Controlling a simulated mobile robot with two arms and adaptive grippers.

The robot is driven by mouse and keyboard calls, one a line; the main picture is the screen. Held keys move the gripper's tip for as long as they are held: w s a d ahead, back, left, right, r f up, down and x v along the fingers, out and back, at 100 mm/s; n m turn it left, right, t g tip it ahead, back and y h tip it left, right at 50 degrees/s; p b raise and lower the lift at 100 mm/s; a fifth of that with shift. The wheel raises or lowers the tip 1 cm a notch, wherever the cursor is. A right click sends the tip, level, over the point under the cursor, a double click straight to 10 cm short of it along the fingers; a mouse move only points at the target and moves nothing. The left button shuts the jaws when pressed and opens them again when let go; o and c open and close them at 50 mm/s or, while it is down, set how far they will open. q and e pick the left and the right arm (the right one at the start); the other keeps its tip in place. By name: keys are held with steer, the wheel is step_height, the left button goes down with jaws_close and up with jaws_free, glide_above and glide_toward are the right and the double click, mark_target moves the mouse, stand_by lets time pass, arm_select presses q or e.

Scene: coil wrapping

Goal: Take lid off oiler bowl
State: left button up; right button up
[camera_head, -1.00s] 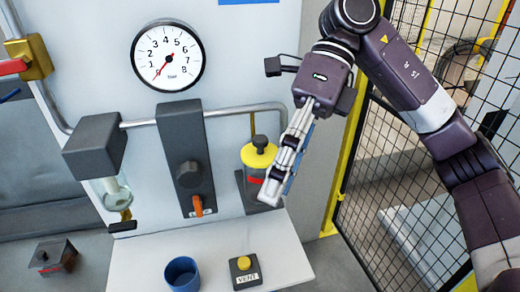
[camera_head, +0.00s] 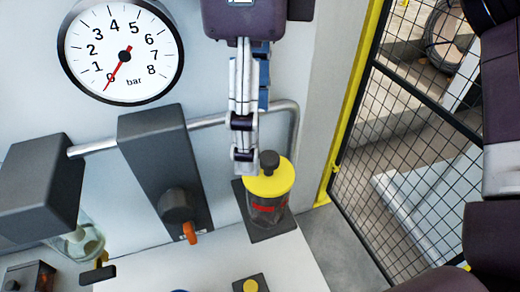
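The oiler bowl (camera_head: 266,211) is a clear, dark-tinted cup with a red mark, standing at the right end of the pipe. Its yellow lid (camera_head: 281,180) with a dark knob (camera_head: 269,161) sits on top of it. My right gripper (camera_head: 246,162) points down from above, with its fingertips just left of the knob and over the lid's left edge. I see the fingers nearly edge-on, so I cannot tell whether they are open or touch the knob. The knob itself is largely visible. My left gripper is not in view.
A pressure gauge (camera_head: 121,49) reads near zero at the upper left. A dark grey block (camera_head: 158,150) with an orange-tipped knob stands left of the bowl. A yellow button box (camera_head: 250,285) is at the bottom. A yellow-framed mesh fence (camera_head: 402,120) stands at the right.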

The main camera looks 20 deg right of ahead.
mark_target(268, 155)
steer(key=shift+s+d+f, duration=0.1)
steer(key=shift+s+f, duration=0.15)
steer(key=shift+s, duration=0.35)
steer(key=shift+s+d+f, duration=0.1)
steer(key=shift+s+f, duration=0.15)
steer(key=shift+s, duration=0.3)
steer(key=shift+w+d+f+p, duration=0.1)
steer(key=shift+d+f+p, duration=0.15)
steer(key=shift+f+p, duration=0.55)
steer(key=shift+w+d+f+p, duration=0.15)
steer(key=shift+w+f+p, duration=0.15)
steer(key=shift+f, duration=0.35)
steer(key=shift+w+d+f+p, duration=0.15)
steer(key=shift+w+f+p, duration=0.1)
steer(key=shift+f, duration=0.35)
steer(key=shift+s+f, duration=0.2)
steer(key=shift+f, duration=0.4)
steer(key=shift+w+a, duration=0.1)
steer(key=c, duration=1.1)
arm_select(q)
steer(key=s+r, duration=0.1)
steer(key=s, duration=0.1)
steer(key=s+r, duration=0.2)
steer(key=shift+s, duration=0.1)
arm_select(e)
steer(key=shift+c, duration=0.2)
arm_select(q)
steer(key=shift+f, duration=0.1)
